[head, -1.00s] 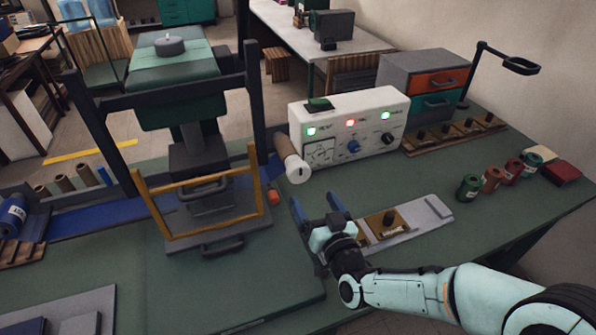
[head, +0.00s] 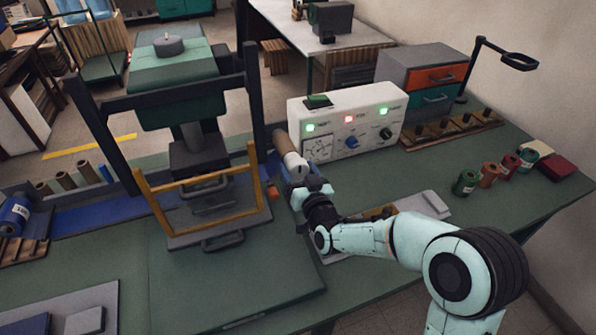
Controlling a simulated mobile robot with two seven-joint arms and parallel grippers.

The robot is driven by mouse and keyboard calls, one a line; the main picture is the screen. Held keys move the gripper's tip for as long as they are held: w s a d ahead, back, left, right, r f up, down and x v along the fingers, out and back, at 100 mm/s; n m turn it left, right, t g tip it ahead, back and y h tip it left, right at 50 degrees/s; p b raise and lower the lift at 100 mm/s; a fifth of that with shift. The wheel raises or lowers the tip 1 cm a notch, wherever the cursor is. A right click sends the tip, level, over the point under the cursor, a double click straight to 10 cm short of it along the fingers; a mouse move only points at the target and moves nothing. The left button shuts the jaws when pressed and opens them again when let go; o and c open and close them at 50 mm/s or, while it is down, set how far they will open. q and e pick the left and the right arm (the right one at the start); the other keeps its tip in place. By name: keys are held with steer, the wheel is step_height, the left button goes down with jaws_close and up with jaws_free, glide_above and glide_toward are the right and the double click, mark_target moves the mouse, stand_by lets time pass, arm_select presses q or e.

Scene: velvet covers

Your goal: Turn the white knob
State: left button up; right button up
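The white knob (head: 293,160) is the pale round end of a brown cylinder (head: 283,142) at the right side of the dark press frame. My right gripper (head: 297,179) is at the knob's near end, with its fingers reaching up to it. My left gripper is not in view.
A white control box (head: 347,123) with lit lamps and a blue dial stands just behind and right of the knob. The yellow-brown frame (head: 205,236) stands to the left. A grey tray (head: 424,205) lies partly behind my arm. Several small spools stand at the right.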

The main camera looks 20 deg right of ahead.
steer(key=c, duration=0.5)
steer(key=shift+f+n+b, duration=0.15)
steer(key=shift+n+b, duration=0.75)
steer(key=shift+b, duration=0.05)
steer(key=shift+d+n+b, duration=0.1)
steer(key=shift+n+b, duration=0.75)
steer(key=shift+n, duration=0.35)
steer(key=n+b, duration=0.1)
steer(key=n, duration=0.2)
steer(key=shift+n, duration=0.4)
steer(key=shift+d+n, duration=0.1)
steer(key=shift+n, duration=1.7)
